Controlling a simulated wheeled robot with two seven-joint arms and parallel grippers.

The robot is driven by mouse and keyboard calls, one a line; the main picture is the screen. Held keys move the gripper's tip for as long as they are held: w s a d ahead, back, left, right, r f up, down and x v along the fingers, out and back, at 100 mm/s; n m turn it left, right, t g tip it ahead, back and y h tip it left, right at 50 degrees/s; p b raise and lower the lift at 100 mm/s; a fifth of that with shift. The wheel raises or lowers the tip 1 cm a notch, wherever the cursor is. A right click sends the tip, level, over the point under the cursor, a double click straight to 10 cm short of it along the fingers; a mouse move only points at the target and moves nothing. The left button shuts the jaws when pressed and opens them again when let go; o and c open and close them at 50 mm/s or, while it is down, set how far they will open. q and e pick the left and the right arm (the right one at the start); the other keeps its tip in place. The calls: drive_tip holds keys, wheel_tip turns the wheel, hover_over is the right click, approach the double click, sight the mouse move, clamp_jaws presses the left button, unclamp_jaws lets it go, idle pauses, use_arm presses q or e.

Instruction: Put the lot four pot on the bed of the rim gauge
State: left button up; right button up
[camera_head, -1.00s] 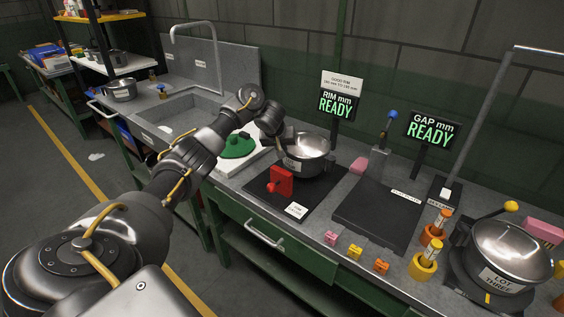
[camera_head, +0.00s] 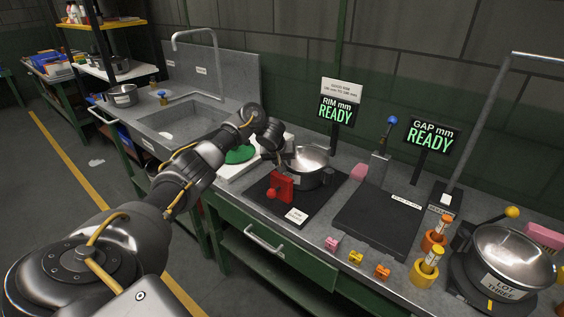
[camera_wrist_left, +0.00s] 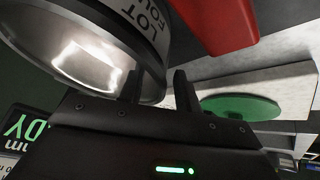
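The lot four pot (camera_head: 312,176) is a steel pot over the back of the rim gauge's black bed (camera_head: 268,201), behind a red block (camera_head: 281,186). I cannot tell whether its base touches the bed. Its label and shiny inside fill the upper left of the left wrist view (camera_wrist_left: 95,55). My left gripper (camera_head: 284,156) is at the pot's left side. In the left wrist view its fingers (camera_wrist_left: 158,90) stand on either side of the pot's wall, one inside and one outside, and seem shut on it. My right gripper is out of view.
A "RIM mm READY" display (camera_head: 336,111) stands behind the gauge. A green disc (camera_head: 240,154) lies on a white board to the left. A black plate (camera_head: 378,220), small coloured blocks and the lot three pot (camera_head: 507,262) are to the right. A sink (camera_head: 180,118) is at the back left.

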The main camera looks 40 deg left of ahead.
use_arm(q)
drive_tip(key=p+v, duration=0.8)
drive_tip(key=v, duration=0.4)
idle(0.5)
